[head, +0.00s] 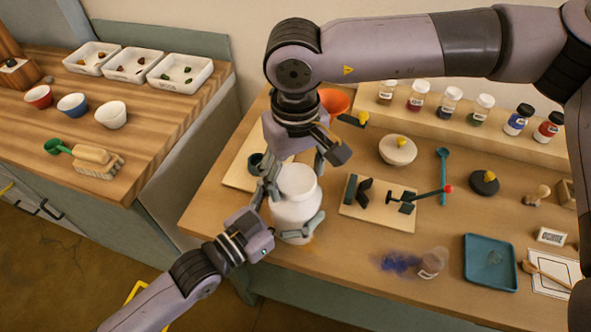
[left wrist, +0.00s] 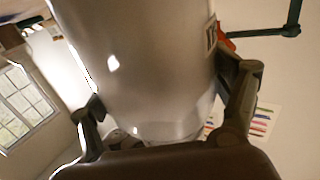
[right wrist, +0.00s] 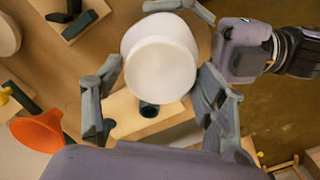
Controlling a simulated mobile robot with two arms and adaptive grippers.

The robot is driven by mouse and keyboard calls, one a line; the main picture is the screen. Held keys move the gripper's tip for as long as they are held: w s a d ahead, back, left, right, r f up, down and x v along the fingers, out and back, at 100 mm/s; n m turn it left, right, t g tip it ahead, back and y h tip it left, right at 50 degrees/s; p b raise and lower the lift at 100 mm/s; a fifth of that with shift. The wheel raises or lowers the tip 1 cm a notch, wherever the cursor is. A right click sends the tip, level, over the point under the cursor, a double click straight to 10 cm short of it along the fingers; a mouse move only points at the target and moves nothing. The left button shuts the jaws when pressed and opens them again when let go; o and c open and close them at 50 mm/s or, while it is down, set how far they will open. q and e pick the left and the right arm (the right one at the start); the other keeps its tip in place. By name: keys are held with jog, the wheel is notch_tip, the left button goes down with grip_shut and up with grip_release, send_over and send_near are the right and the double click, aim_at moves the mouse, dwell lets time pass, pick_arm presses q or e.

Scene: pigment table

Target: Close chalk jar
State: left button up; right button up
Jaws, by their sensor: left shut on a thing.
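The white chalk jar (head: 294,215) stands upright near the table's front left edge. A smooth, round white lid (right wrist: 160,62) covers its top; I cannot tell how firmly it is seated. My left gripper (head: 294,233) is shut around the jar's lower body, and the jar fills the space between its fingers in the left wrist view (left wrist: 150,70). My right gripper (head: 300,170) comes down from above. In the right wrist view (right wrist: 155,105) its fingers are spread wide, one on each side of the jar's top, with visible gaps.
An orange funnel (head: 334,101) stands behind the jar. A board with dark parts (head: 378,222) lies close to its right. Spilled blue pigment (head: 400,262) and a teal tray (head: 489,282) are farther right. Several pigment jars line the back shelf (head: 450,122).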

jog(key=c, duration=0.9)
jog(key=m, duration=2.1)
jog(key=shift+m, duration=0.4)
jog(key=m, duration=0.5)
jog(key=shift+f+m, duration=0.1)
jog(key=shift+m, duration=0.3)
jog(key=m, duration=0.5)
jog(key=shift+m, duration=0.4)
jog(key=m, duration=1)
jog(key=shift+m, duration=0.3)
jog(key=o, duration=1.4)
